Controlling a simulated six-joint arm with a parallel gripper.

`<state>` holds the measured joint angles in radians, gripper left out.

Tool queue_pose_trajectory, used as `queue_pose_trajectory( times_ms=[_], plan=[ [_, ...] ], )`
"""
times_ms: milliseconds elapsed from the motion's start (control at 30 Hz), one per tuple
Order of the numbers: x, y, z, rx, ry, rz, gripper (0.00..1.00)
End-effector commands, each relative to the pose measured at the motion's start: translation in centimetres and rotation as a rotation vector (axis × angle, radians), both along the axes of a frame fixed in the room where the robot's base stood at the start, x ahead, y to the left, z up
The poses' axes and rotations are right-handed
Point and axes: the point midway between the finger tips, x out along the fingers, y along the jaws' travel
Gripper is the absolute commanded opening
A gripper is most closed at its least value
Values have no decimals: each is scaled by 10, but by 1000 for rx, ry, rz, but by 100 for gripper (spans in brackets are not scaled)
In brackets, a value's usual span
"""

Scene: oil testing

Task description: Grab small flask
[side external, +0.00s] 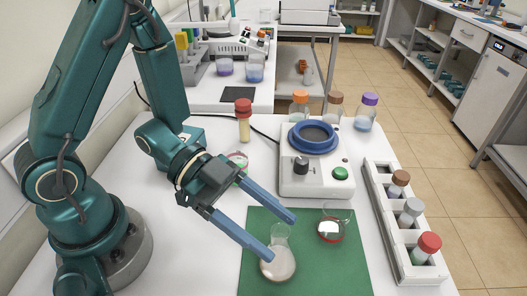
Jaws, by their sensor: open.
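A clear flask with pale cloudy contents (278,264) stands on the green mat (345,275) near its front left. A second small clear vessel with a red band near its base (331,230) stands on the mat to the right. I cannot tell for sure which one is the small flask. My gripper (281,238) is open, its two long blue fingers reaching down to the right over the mat. In the picture, the pale flask's neck shows between the fingertips, and one fingertip overlaps its body. I cannot tell whether they touch.
A white device with a blue ring (313,137) stands behind the mat. A white rack (391,222) with capped vials is at the right. A red-capped tube (243,120) and a partly hidden glass vessel (238,160) are behind my gripper. Capped bottles stand at the back.

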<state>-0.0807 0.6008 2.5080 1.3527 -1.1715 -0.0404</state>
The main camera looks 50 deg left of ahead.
Motion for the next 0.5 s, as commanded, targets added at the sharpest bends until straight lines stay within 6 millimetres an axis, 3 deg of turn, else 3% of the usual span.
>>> queue_pose_trajectory(
  times_ms=[167,500],
  plan=[
    [0,-2,-7,1,-1,-2,70],
    [9,-32,-20,1,-1,-6,70]
  ],
)
